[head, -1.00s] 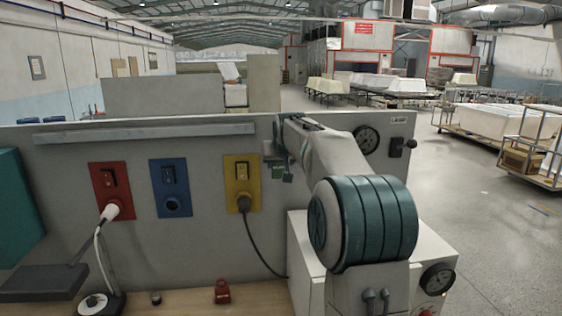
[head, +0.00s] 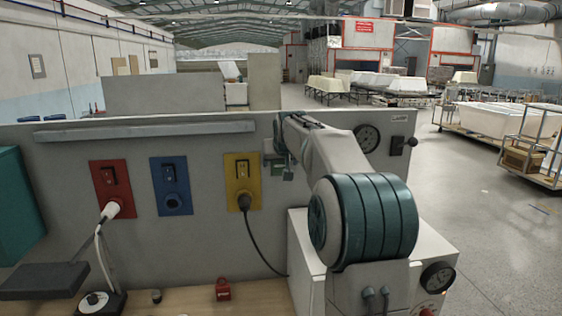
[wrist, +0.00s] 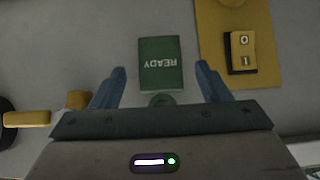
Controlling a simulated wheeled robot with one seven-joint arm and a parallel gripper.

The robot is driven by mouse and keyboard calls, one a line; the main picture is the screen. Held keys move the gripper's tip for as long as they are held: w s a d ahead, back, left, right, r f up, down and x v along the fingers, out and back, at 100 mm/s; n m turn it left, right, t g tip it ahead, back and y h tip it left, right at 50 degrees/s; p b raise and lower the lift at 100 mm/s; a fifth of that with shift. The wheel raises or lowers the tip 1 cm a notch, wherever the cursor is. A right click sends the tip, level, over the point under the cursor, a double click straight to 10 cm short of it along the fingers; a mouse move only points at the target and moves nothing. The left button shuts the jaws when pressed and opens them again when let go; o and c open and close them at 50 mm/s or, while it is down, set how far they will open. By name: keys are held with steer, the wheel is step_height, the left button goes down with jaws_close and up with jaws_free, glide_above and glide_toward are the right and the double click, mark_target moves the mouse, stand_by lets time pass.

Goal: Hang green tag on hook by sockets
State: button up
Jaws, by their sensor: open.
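The green tag (wrist: 160,64), marked READY, shows upside down in the wrist view, flat in front of the grey panel. A small rounded green piece (wrist: 160,99) sits at its end near my palm. My gripper (wrist: 161,80) is open, with one blue finger on each side of the tag and a visible gap to both edges. In the head view the tag (head: 277,169) is a small green patch just right of the yellow socket (head: 243,182), partly covered by my gripper. I cannot make out the hook or tell whether the tag rests on it.
Red (head: 109,188) and blue (head: 171,187) sockets are further left on the panel (head: 70,165). A black cable hangs from the yellow socket. A gauge (head: 367,138) and black lever are to the right. A lamp and red padlock-like item (head: 223,290) stand on the bench.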

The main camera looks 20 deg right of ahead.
steer(key=shift+s, duration=0.1)
steer(key=b+v, duration=0.4)
steer(key=v, duration=1)
steer(key=s+a+f+n+g+y+b, duration=0.1)
steer(key=s+a+f+g, duration=0.2)
steer(key=s+f, duration=1.3)
steer(key=s+a+f+n+g+b, duration=0.1)
steer(key=s+a+f+g, duration=0.1)
steer(key=s+a+f, duration=0.7)
steer(key=s+f, duration=0.7)
steer(key=shift+a+g+y, duration=0.3)
steer(key=shift+g+y, duration=0.1)
stand_by(0.8)
